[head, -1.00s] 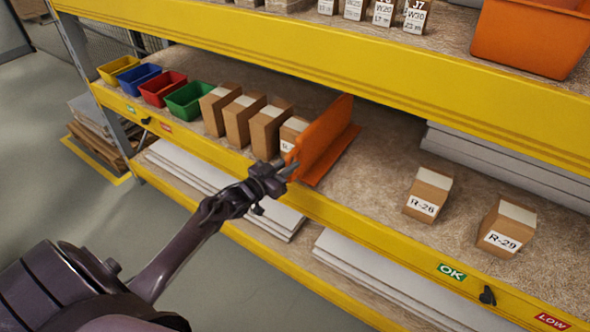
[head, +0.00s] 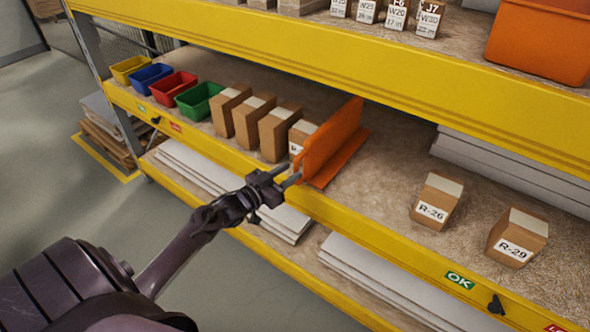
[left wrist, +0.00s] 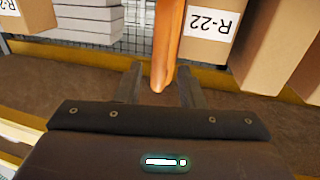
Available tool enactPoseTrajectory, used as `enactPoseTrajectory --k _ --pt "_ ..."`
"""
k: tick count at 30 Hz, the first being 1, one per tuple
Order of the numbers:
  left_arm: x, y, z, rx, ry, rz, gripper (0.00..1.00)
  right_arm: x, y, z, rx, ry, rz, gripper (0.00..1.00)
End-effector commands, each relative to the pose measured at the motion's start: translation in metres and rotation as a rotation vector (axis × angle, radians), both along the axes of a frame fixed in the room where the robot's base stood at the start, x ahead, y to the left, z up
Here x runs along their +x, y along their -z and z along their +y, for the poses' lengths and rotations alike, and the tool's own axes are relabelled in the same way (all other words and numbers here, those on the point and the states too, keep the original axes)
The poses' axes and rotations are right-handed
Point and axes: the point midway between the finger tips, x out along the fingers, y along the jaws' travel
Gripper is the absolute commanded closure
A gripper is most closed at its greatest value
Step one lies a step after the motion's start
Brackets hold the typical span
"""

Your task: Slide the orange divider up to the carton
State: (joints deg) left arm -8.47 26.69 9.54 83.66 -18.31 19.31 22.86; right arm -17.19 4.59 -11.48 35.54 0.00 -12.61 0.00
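The orange divider (head: 330,142) stands upright on the yellow-edged middle shelf, at the right end of a row of cartons. The nearest carton (head: 299,135) is partly hidden behind it; in the left wrist view this carton (left wrist: 208,22) is labelled R-22, upside down. The two stand very close; I cannot tell if they touch. My left gripper (head: 289,175) is at the shelf's front edge, just before the divider's front end. In the left wrist view its fingers (left wrist: 160,88) are spread, with the divider's edge (left wrist: 166,50) between them and gaps showing. My right gripper is not in view.
Left of the divider are several cartons (head: 252,120) and small bins, the nearest green (head: 200,101). Cartons R-26 (head: 436,200) and R-29 (head: 517,237) stand to the right, with bare shelf between. The upper shelf's yellow beam (head: 330,62) overhangs.

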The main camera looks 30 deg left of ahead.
Motion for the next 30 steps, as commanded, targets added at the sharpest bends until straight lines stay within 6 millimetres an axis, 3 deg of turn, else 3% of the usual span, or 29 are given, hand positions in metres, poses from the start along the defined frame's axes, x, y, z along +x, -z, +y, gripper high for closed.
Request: enactPoseTrajectory --k 3,9,27,30 --pt "-0.020 0.002 0.004 0.002 0.001 0.003 0.65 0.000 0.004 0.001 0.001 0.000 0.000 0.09" --pt "-0.038 0.000 0.009 0.000 0.001 0.000 0.65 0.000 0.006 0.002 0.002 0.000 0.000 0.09" --pt "-0.041 0.000 0.010 0.000 0.000 0.000 0.65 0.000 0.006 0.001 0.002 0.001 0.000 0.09" --pt "-0.043 0.013 0.010 -0.002 -0.011 0.024 0.65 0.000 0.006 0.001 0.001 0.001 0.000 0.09"
